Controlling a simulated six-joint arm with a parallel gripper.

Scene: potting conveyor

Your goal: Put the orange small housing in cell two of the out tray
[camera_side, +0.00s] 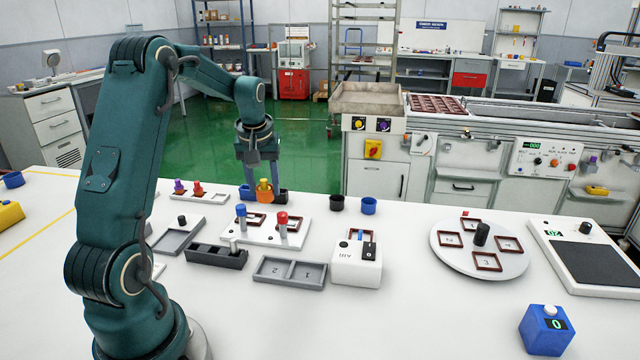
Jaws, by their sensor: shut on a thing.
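The orange small housing (265,196) is at the back edge of the white table, with a yellow part (263,184) standing up from its top. My gripper (262,178) points down over it and is shut on it; the fingertips are small here, and I cannot tell exactly where they touch or whether the housing is clear of the table. A grey two-cell tray (290,283), which looks like the out tray, lies at the front middle. Its cells look empty, with a 2 marked in the left one.
Blue and dark cups stand beside the housing; a dark cup (337,203) and a blue cup (369,205) are to the right. A white fixture with blue and red posts (282,222), a black holder (216,256) and a white box (357,266) surround the tray. A round dial plate (480,265) is at right.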

